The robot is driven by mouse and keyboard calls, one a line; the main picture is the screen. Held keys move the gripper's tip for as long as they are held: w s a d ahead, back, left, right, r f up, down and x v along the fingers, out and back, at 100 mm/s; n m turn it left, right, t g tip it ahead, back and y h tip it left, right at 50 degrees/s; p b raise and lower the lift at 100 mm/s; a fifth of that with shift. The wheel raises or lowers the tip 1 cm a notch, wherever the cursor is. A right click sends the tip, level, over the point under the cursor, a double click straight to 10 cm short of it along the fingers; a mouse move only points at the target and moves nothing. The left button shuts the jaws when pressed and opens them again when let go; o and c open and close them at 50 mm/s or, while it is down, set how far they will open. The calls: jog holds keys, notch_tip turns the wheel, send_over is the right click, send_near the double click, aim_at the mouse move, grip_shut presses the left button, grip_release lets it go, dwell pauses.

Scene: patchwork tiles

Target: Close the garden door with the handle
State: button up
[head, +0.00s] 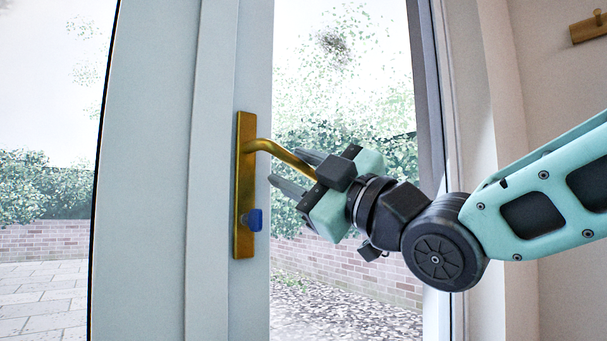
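The garden door (150,170) is a pale blue-grey panel at the left, standing open. A gap to the garden shows between its edge and the frame at the right. Its brass handle (278,152) sticks out to the right from a brass plate (245,185). A blue key or knob (254,220) sits low on the plate. My gripper (290,172) reaches in from the right with its fingers apart. The upper finger overlaps the handle's outer end in the picture; whether they touch, I cannot tell. The handle's tip is hidden by the gripper.
The door frame (437,130) stands right of the gap, beside a beige wall (550,100) with a wooden piece (589,27) at the top right. Outside are a brick wall (350,268), hedges and paving. My arm spans the right side.

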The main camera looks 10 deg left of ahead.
jog(key=shift+f, duration=0.2)
jog(key=p+v, duration=0.1)
jog(key=v, duration=1.6)
jog(key=shift+d+r+p, duration=0.15)
jog(key=shift+d+p, duration=0.05)
jog(key=shift+p, duration=0.1)
jog(key=shift+s, duration=0.1)
